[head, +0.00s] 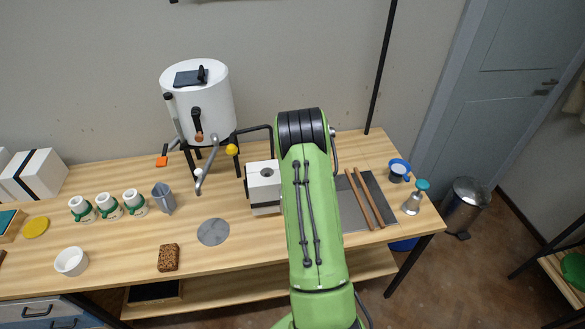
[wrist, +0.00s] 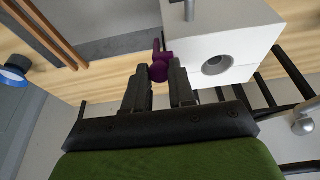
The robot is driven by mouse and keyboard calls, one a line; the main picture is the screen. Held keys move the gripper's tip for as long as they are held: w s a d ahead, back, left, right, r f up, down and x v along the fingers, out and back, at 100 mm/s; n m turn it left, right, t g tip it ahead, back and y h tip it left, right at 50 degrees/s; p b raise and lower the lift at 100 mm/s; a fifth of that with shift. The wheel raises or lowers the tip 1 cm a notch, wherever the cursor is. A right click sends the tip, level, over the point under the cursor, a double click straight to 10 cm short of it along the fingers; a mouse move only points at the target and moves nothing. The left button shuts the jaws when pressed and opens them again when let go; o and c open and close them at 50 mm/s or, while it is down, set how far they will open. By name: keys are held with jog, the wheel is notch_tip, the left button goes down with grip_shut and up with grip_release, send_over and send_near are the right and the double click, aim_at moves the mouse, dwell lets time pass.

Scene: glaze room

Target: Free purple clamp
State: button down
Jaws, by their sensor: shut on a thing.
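The purple clamp (wrist: 160,68) shows in the wrist view at the side of a white block (wrist: 227,38). My gripper (wrist: 160,80) is shut on the clamp, its two dark fingers on either side of the purple knob. A thin purple part sticks up past the fingertips, close to the block's edge. I cannot tell whether the clamp still touches the block. In the head view the white block (head: 263,180) stands on the table beside my green arm, which hides the clamp and my gripper.
On the wooden table (head: 120,240) stand a white urn (head: 198,100) on black legs, several small white cups (head: 108,206), a grey jug (head: 163,198), a brown sponge (head: 168,257) and a grey disc (head: 213,232). Two brown sticks (head: 366,198) lie on a grey slab at right.

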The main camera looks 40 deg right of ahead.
jog(key=shift+w+d+r, duration=0.1)
jog(key=c, duration=0.9)
grip_release()
jog(key=shift+c, duration=0.2)
jog(key=b+v, duration=0.1)
jog(key=v, duration=1.4)
jog(key=shift+r, duration=0.35)
